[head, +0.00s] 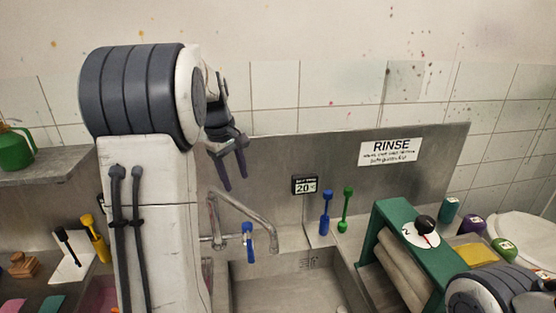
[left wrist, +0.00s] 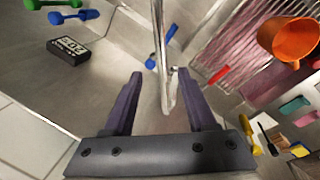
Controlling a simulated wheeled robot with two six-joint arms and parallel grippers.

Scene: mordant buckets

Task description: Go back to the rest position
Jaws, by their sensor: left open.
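My left gripper (head: 234,180) is raised in front of the sink's metal backsplash, with its dark fingers pointing down above the faucet (head: 240,208). In the left wrist view the two fingers (left wrist: 160,78) are apart, and nothing is held between them. The faucet's pipe (left wrist: 162,50) shows beyond and between the fingertips in that view; I see no contact. My right gripper is out of view; only part of my right arm shows at the lower right of the head view.
A sink basin (head: 285,285) lies below. A green roller frame (head: 405,240) with a dial stands right. An orange vessel (left wrist: 286,40) shows in the left wrist view. Air around my left gripper looks clear.

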